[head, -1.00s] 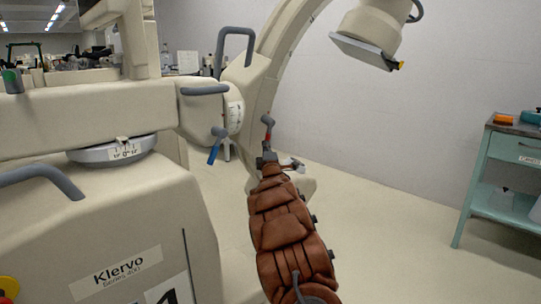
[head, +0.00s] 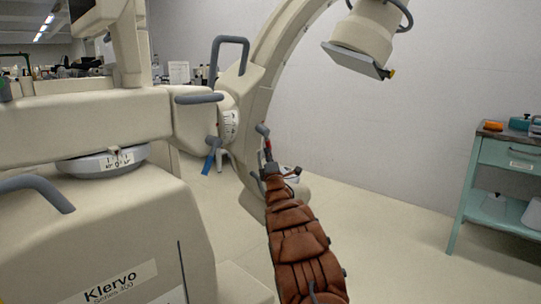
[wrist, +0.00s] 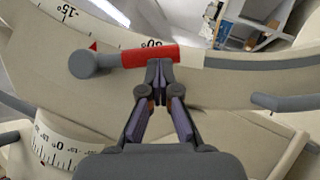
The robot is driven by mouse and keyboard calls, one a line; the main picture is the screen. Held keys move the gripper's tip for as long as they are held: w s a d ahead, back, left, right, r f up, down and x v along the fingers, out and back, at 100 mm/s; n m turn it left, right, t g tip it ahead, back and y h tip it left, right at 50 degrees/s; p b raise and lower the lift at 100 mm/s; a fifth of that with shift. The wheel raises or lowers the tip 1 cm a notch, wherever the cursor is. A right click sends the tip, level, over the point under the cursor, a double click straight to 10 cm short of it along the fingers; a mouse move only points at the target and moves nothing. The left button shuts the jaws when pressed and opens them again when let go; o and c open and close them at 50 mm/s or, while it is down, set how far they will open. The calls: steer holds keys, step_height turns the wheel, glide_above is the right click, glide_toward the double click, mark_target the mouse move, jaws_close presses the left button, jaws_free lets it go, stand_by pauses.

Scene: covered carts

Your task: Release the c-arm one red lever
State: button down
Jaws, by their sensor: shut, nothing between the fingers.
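The c-arm's red lever (wrist: 150,56) crosses the curved cream arc in the wrist view, with a round grey knob (wrist: 88,64) at its left end. It also shows small in the head view (head: 268,148), just beyond my gripper. My gripper (wrist: 160,66) is shut and empty, its fingertips at the lower edge of the red lever near its right part. I cannot tell whether they touch it. In the head view my gripper (head: 270,168) is at the foot of the arc (head: 262,75), and my brown-sleeved arm hides part of it.
Grey handles (head: 200,98) stick out from the cream Klervo cart (head: 120,225). In the wrist view a grey rail (wrist: 285,102) lies right of my fingers. A teal cabinet (head: 480,180) stands far right, with clear floor between.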

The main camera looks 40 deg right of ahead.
steer(key=shift+w+a, duration=0.2)
steer(key=w+a+f+p+v, duration=0.1)
steer(key=v, duration=1.2)
steer(key=shift+w+a+p, duration=0.2)
steer(key=shift+w+p, duration=0.1)
steer(key=shift+w, duration=0.05)
stand_by(0.6)
